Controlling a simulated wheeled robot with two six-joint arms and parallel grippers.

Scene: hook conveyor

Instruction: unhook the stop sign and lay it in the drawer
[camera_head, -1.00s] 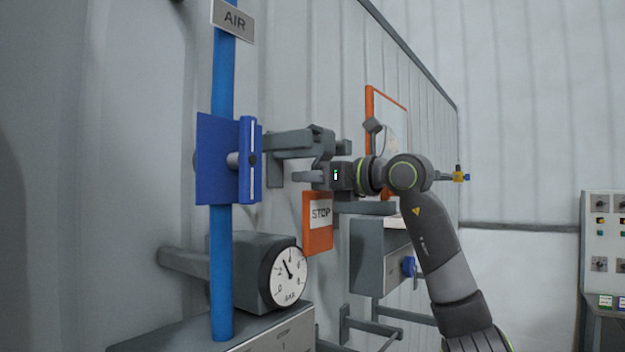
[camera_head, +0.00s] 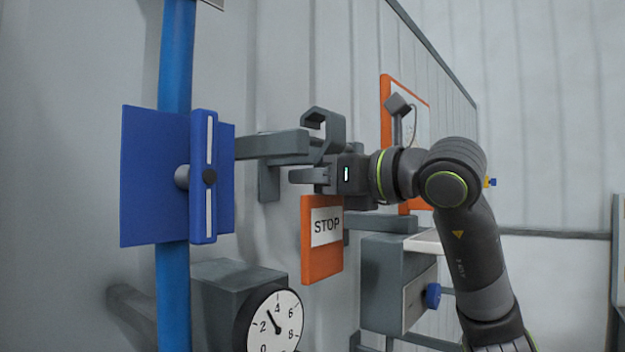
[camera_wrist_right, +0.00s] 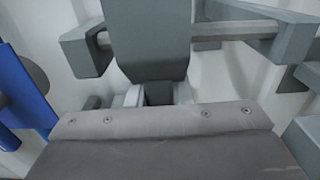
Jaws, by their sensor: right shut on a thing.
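The stop sign (camera_head: 322,262), an orange plate with a white STOP label, hangs upright directly below my right gripper (camera_head: 312,181). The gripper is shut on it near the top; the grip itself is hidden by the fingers. A grey hook (camera_head: 325,122) curls just above the gripper, at the end of a grey arm. I cannot tell whether the sign still hangs on it. The wrist view shows a grey upright part (camera_wrist_right: 150,40) beyond the gripper body, and no orange. The drawer (camera_head: 424,242), light inside with a blue knob, is in a grey cabinet right of the sign. My left gripper is out of view.
A blue pole (camera_head: 172,285) with a blue plate (camera_head: 145,175) stands at left. An orange-framed board (camera_head: 386,100) is on the wall behind my right arm. A grey bar (camera_head: 380,223) runs behind the sign.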

